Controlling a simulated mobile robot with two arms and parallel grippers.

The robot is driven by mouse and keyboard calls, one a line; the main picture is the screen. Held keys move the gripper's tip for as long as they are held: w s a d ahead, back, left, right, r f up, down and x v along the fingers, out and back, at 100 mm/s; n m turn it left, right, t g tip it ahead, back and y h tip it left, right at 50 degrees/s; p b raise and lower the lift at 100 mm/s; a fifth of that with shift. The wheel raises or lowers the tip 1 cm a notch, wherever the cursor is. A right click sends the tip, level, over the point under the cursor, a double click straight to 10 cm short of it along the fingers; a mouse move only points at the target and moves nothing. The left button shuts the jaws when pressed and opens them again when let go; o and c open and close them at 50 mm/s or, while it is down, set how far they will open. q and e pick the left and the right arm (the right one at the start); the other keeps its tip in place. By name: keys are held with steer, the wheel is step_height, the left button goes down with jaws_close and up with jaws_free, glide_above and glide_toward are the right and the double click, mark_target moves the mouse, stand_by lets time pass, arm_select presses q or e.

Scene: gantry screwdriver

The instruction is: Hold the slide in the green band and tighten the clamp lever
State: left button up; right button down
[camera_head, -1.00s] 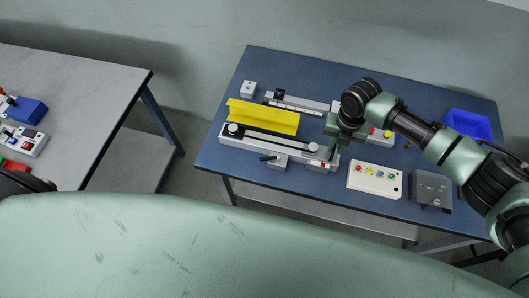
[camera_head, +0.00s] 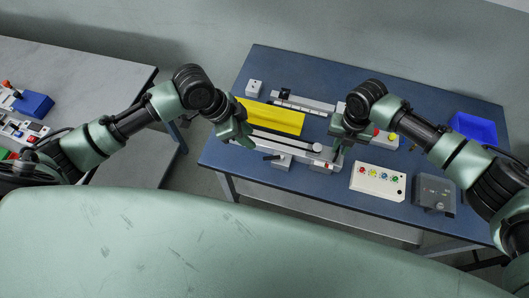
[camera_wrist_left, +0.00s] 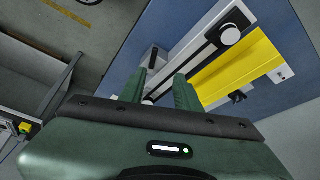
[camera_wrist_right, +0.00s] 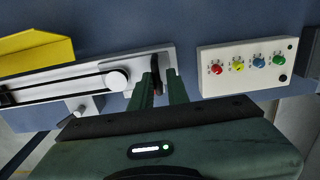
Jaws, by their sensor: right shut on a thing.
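The belt rail (camera_head: 285,146) is a long pale bar with a dark belt and a round knob (camera_head: 317,147) near its right end. My right gripper (camera_wrist_right: 160,90) is shut on a dark upright piece (camera_wrist_right: 156,66) at the rail's right end, seemingly the slide's handle. The fingers partly hide it. The black clamp lever (camera_head: 271,157) sits on a small pale block at the rail's front edge. It also shows in the left wrist view (camera_wrist_left: 151,57). My left gripper (camera_wrist_left: 158,88) is open and empty above the rail's left part. I cannot make out the green band.
A yellow cover (camera_head: 272,118) stands behind the rail. A button panel (camera_head: 377,182) and a grey box (camera_head: 434,193) lie to the right on the blue table. A blue bin (camera_head: 474,128) is at the back right. Another table (camera_head: 85,75) stands at the left.

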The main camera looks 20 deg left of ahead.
mark_target(268, 157)
arm_select(q)
steer(key=shift+m, duration=0.4)
steer(key=x, duration=0.7)
steer(key=s+x, duration=0.1)
steer(key=x, duration=0.3)
steer(key=shift+d+f, duration=0.25)
jaws_close()
